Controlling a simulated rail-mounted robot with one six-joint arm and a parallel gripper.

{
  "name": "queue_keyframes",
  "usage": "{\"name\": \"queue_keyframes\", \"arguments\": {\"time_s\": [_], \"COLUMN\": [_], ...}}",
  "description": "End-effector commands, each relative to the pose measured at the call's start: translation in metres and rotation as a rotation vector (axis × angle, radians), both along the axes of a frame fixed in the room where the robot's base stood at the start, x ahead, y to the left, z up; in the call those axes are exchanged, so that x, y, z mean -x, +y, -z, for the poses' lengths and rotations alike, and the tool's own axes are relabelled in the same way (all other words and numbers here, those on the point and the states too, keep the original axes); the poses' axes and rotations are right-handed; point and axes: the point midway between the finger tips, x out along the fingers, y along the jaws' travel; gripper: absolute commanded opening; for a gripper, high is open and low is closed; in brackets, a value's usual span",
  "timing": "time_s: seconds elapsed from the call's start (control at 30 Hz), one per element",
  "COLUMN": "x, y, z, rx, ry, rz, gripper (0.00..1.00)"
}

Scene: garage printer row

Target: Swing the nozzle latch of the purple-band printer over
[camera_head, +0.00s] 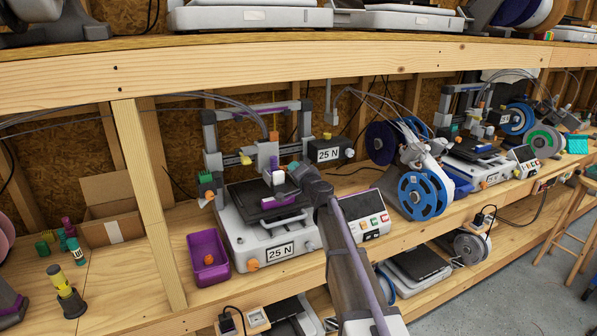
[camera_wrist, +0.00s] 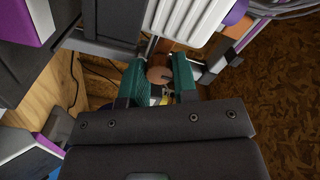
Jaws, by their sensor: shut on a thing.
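The purple-band printer (camera_head: 268,238) stands on the lower shelf, with a grey gantry, a purple strip on its top bar and a "25 N" label. Its print head (camera_head: 267,152) hangs over the dark bed. My gripper (camera_head: 284,178) is at the right side of the print head. In the wrist view my gripper (camera_wrist: 159,82) has its green fingers closed about a small brown, rounded part, which looks like the nozzle latch (camera_wrist: 158,74). The fingers hide much of the latch, and its swing angle cannot be told. In the head view my wrist hides that area.
A purple bin (camera_head: 208,258) stands left of the printer. A control box with coloured buttons (camera_head: 369,222) is at its right, and a blue spool (camera_head: 423,195) is farther right. The upper shelf edge (camera_head: 300,55) and a wooden post (camera_head: 148,200) bound the space.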

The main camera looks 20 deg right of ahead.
Motion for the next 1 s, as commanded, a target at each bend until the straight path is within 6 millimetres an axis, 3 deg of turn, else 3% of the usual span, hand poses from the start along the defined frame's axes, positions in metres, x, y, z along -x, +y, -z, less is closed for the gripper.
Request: {"name": "queue_keyframes", "arguments": {"time_s": [0.67, 0.7, 0.8, 1.0], "x": [0.0012, 0.0012, 0.0012, 0.0012], "y": [0.0041, 0.0041, 0.0039, 0.0037], "z": [-0.0021, -0.0021, -0.0022, -0.0023], "rx": [0.075, 0.074, 0.074, 0.073], "ry": [-0.013, -0.013, -0.014, -0.013], "rz": [-0.002, -0.002, -0.001, -0.001], "gripper": [0.03, 0.29, 0.38, 0.38]}}
